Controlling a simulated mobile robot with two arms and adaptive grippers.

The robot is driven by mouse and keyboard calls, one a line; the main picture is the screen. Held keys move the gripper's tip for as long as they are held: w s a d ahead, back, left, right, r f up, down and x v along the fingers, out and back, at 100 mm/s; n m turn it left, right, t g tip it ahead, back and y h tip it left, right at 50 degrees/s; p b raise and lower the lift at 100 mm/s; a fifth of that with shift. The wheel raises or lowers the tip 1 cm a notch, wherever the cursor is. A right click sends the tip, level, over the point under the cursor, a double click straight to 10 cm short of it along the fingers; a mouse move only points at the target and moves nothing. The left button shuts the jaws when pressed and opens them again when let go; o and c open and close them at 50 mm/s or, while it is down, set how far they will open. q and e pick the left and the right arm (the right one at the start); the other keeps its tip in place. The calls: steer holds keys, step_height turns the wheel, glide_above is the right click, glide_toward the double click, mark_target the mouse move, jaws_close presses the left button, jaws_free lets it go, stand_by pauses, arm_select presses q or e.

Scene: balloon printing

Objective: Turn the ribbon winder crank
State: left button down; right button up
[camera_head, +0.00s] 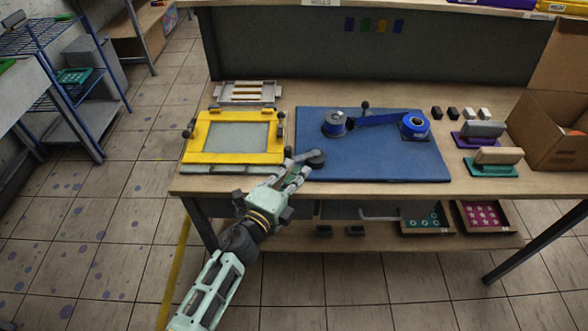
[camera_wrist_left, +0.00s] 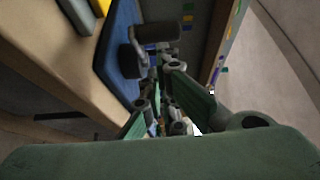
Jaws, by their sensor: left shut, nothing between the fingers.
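The ribbon winder is on a blue board (camera_head: 390,165) on the table. My left gripper (camera_head: 301,163) is shut and empty right beside this knob; contact is unclear. In the left wrist view a dark cylinder (camera_wrist_left: 157,32) lies just beyond my left fingertips (camera_wrist_left: 168,62). My right gripper is not in view.
A yellow printing frame (camera_head: 235,157) lies left of the board, with a grey rack (camera_head: 246,93) behind it. Squeegee-like blocks (camera_head: 498,156), small black and white blocks and a cardboard box (camera_head: 557,140) stand to the right. A lower shelf holds trays (camera_head: 427,222).

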arm_select(q)
steer(key=shift+w, duration=0.1)
steer(key=shift+w+a+m+g+h, duration=0.2)
steer(key=shift+a+m+g+h, duration=0.1)
steer(key=shift+m+g+h, duration=0.15)
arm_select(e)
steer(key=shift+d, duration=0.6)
arm_select(q)
steer(key=shift+w+a+m+h, duration=0.2)
steer(key=shift+a+m+h, duration=0.05)
steer(key=shift+h, duration=0.2)
steer(key=shift+g, duration=0.25)
